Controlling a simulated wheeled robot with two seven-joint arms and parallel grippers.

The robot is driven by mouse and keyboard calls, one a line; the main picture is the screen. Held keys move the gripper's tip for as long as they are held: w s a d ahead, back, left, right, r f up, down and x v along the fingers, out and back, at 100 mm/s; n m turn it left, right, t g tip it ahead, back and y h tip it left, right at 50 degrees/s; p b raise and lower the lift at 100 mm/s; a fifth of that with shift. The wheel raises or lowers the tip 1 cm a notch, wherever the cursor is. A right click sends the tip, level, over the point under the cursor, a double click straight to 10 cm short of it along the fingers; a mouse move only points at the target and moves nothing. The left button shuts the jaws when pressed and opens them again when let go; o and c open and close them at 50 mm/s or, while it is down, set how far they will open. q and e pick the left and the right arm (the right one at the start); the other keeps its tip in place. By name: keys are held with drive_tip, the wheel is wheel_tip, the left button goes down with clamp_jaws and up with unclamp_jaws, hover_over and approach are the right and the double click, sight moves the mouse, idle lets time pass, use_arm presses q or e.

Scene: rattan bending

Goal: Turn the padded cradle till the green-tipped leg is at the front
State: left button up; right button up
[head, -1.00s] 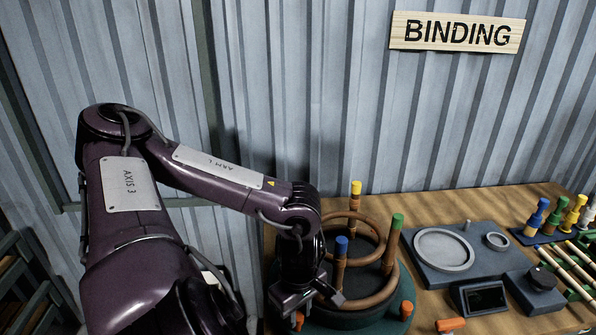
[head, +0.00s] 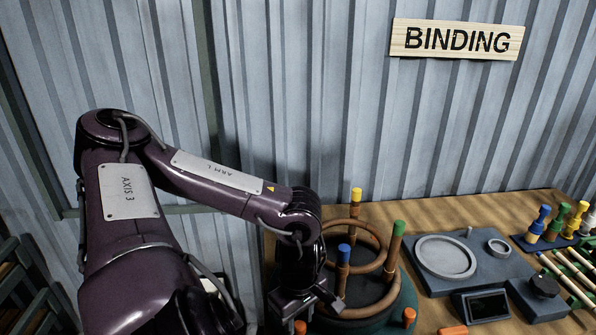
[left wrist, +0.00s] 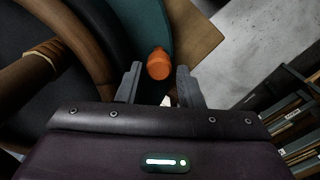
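The padded cradle is a round dark green turntable (head: 404,300) with a black pad and orange pegs around its rim. A brown rattan frame (head: 368,266) stands on it. Its green-tipped leg (head: 397,240) is at the right, its blue-tipped leg (head: 343,264) is at the front left, and its yellow-tipped leg (head: 355,205) is at the back. My left gripper (head: 316,306) is low at the cradle's front-left rim. In the left wrist view its fingers (left wrist: 158,80) are apart, with an orange peg (left wrist: 158,63) just beyond and between them; contact is unclear. My right gripper is not seen.
Right of the cradle are a grey-blue tray (head: 425,282) with round recesses, a small dark screen (head: 482,305) and a knob box (head: 540,297). An orange piece (head: 453,331) lies at the front. A corrugated wall closes the back.

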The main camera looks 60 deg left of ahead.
use_arm(q)
wheel_tip(320, 180, up, 7)
drive_tip(key=shift+r, duration=0.15)
drive_tip(key=shift+s, duration=0.1)
idle(0.7)
